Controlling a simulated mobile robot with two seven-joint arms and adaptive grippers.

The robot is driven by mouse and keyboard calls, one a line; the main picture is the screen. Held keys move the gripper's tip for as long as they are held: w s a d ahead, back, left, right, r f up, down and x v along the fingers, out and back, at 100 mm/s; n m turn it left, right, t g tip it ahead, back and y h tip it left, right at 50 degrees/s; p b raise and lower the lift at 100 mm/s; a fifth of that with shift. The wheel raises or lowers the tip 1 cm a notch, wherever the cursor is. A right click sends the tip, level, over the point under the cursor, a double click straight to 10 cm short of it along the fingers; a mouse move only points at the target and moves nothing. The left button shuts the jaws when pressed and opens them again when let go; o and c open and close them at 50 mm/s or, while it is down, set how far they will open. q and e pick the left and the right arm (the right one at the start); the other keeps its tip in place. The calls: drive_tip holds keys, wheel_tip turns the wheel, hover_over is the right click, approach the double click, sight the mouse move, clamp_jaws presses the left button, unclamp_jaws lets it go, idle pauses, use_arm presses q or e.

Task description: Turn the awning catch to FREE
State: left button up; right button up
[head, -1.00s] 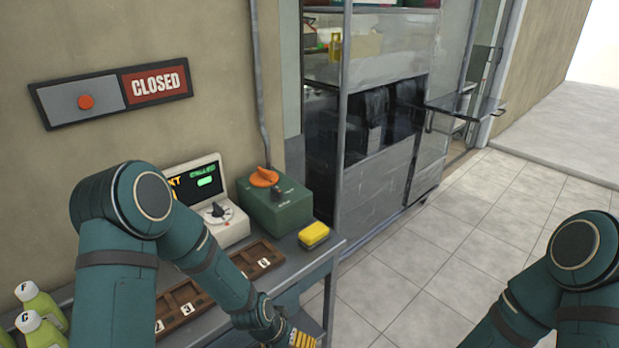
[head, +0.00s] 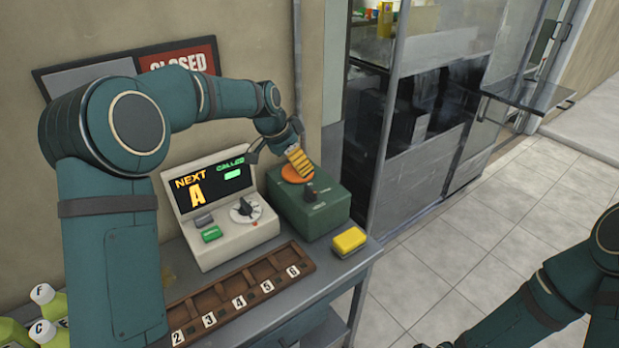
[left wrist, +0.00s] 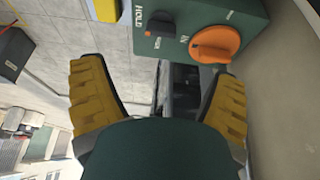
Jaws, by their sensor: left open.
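The green box (head: 310,208) stands on the bench. It carries an orange knob (head: 297,173) and a smaller dark knob (head: 311,191). In the left wrist view the dark knob (left wrist: 153,22) is beside the word HOLD, and the orange knob (left wrist: 215,42) is beside the word IN. No FREE label is readable. My left gripper (head: 298,160) is above the box in the head view, partly covering the orange knob. In the left wrist view its yellow fingers (left wrist: 158,85) are spread, with nothing between them. My right gripper is out of view.
A display unit (head: 222,215) reading NEXT A stands left of the box. A yellow block (head: 349,241) lies right of it at the bench edge. A numbered wooden tray (head: 225,297) lies in front. A glass-fronted cabinet (head: 420,150) is behind right.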

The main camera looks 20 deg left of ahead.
sight(310, 189)
use_arm(q)
drive_tip(key=b+x, duration=0.2)
drive_tip(key=x, duration=1.1)
drive_tip(key=shift+w+f, duration=0.15)
drive_tip(key=shift+w, duration=0.1)
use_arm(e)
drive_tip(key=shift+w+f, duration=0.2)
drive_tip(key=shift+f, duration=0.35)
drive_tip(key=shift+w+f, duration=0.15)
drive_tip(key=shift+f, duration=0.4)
use_arm(q)
drive_tip(key=c, duration=1.2)
